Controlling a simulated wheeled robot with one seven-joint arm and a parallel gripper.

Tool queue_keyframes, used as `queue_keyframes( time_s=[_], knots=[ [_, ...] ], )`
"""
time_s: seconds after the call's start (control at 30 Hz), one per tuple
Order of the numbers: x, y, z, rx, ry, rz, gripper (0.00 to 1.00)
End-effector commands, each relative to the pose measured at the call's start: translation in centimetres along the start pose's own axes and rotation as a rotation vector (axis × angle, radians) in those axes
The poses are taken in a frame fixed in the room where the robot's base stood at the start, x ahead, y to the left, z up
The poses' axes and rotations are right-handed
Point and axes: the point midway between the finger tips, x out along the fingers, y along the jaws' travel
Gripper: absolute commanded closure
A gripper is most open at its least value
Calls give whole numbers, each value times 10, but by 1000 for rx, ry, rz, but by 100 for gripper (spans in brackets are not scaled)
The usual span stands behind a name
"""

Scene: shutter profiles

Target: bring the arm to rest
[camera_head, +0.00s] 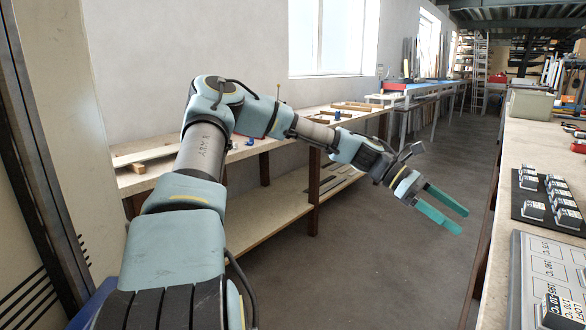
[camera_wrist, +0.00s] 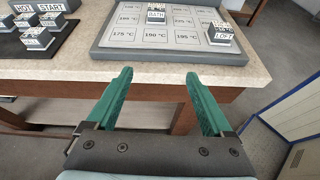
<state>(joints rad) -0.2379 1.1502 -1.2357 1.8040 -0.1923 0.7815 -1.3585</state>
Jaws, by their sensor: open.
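My gripper (camera_head: 452,210) has green fingers and is in the air over the aisle, left of the right-hand bench. My arm stretches from the lower left across the head view. In the wrist view my gripper (camera_wrist: 157,98) is open, with its two fingers well apart and nothing between them. The fingertips point toward the front edge of a bench top (camera_wrist: 60,68).
A grey board (camera_wrist: 176,57) with printed temperature cells lies on the bench, bearing a few labelled blocks. A dark mat (camera_head: 517,211) with several labelled blocks lies beyond it. A wooden workbench (camera_head: 265,206) stands along the left wall. The aisle floor (camera_head: 400,265) is clear.

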Motion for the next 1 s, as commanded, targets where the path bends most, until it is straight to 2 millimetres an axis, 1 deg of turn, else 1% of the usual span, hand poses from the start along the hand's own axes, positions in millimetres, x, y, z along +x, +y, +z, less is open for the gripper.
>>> queue_keyframes(
  time_s=[0.17,0.33,0.47,0.57,0.67,0.7,0.77,0.8,0.87,0.9,0.97,1.0],
  knots=[
    [4,-13,-18,49,82,-21,15],
    [6,-32,-44,121,192,-53,15],
    [1,-50,-67,192,298,-89,15],
    [-11,-69,-89,260,400,-128,15],
    [-34,-93,-113,349,529,-181,15],
    [-48,-104,-123,389,586,-206,15],
    [-71,-121,-134,449,671,-247,15],
    [-88,-133,-140,487,724,-273,15],
    [-113,-150,-146,543,801,-312,15],
    [-131,-162,-148,578,848,-338,15],
    [-156,-180,-148,629,916,-376,15],
    [-173,-192,-146,661,958,-399,15]
  ],
)
